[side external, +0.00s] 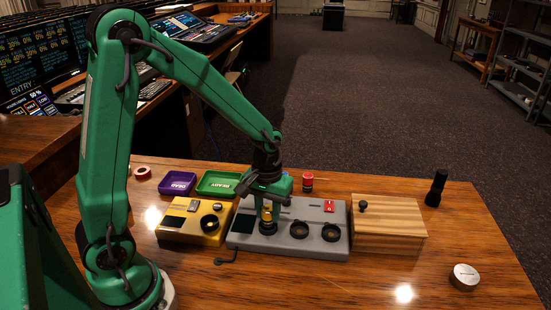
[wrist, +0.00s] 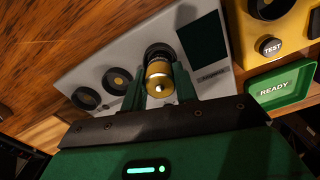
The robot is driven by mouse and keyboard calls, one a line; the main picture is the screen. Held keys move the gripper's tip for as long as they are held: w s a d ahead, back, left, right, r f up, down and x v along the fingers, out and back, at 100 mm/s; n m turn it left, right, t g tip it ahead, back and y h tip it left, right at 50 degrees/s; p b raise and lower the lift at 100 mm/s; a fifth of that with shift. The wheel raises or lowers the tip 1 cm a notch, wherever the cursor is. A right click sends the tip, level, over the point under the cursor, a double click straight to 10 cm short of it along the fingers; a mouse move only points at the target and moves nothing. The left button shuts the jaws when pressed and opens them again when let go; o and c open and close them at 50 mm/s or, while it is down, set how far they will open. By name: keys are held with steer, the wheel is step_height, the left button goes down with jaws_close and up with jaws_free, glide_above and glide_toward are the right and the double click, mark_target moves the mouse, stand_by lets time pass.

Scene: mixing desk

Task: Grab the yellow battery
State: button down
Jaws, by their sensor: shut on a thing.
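The yellow battery (wrist: 159,76) is a short brass-coloured cylinder with a small metal tip; it also shows in the side view (side external: 266,216). My gripper (side external: 266,207) is over the grey box (side external: 240,240), with its fingers down around the battery. In the wrist view my gripper (wrist: 159,88) has one finger on each side of the battery, shut on it. The battery is upright at the leftmost round socket of the grey box. I cannot tell how much of it sits inside the socket.
A yellow tester box (side external: 190,232) stands left of the grey box. Behind are a purple tray (side external: 178,182), a green READY tray (side external: 217,182) and a red-black cylinder (side external: 308,182). To the right are a wooden box (side external: 388,225), a black flashlight (side external: 436,188) and a round tin (side external: 465,276).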

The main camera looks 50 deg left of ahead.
mark_target(268, 207)
steer(key=shift+r, duration=0.5)
step_height(268, 207, up, 2)
steer(key=shift+r, duration=0.15)
steer(key=s+d+r, duration=0.5)
steer(key=d+r, duration=0.2)
steer(key=d, duration=0.3)
steer(key=shift+s, duration=0.35)
steer(key=shift+w, duration=0.1)
